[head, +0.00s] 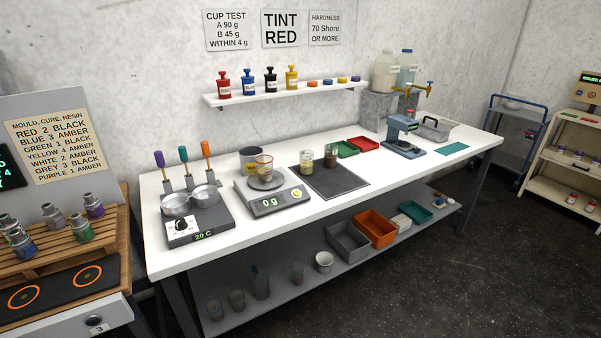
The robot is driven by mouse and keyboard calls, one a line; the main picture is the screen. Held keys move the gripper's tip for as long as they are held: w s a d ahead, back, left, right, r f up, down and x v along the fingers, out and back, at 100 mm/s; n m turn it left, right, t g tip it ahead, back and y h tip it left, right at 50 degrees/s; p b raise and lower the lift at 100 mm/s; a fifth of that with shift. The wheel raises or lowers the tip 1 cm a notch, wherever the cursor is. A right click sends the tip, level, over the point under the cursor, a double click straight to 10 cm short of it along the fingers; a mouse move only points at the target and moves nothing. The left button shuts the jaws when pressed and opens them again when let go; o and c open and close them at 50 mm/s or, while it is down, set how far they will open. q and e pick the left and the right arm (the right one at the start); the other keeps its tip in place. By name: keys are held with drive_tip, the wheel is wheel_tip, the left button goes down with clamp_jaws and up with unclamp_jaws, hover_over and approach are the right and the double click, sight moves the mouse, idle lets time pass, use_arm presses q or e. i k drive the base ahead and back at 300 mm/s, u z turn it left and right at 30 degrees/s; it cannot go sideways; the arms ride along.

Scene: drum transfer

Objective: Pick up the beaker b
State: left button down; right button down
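Two small beakers stand upright on the dark mat (330,182) in the middle of the white bench: one with pale contents (306,162) and one with dark brown contents (331,158). A third clear beaker with an orange-brown band (264,166) stands on the pan of the scale (272,203), which reads 0 g. Any lettering on the beakers is too small to read, so I cannot tell which is beaker b. Neither of my grippers is in view.
A hotplate (190,225) with metal pots and a grey tin (251,157) stand left of the mat. A shelf (285,94) of pump bottles hangs above. The bench's front strip is clear.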

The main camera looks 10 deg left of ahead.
sight(331, 156)
drive_tip(key=z, duration=0.35)
drive_tip(key=k, duration=0.4)
drive_tip(key=z, duration=1.3)
drive_tip(key=i, duration=3.85)
drive_tip(key=u, duration=0.65)
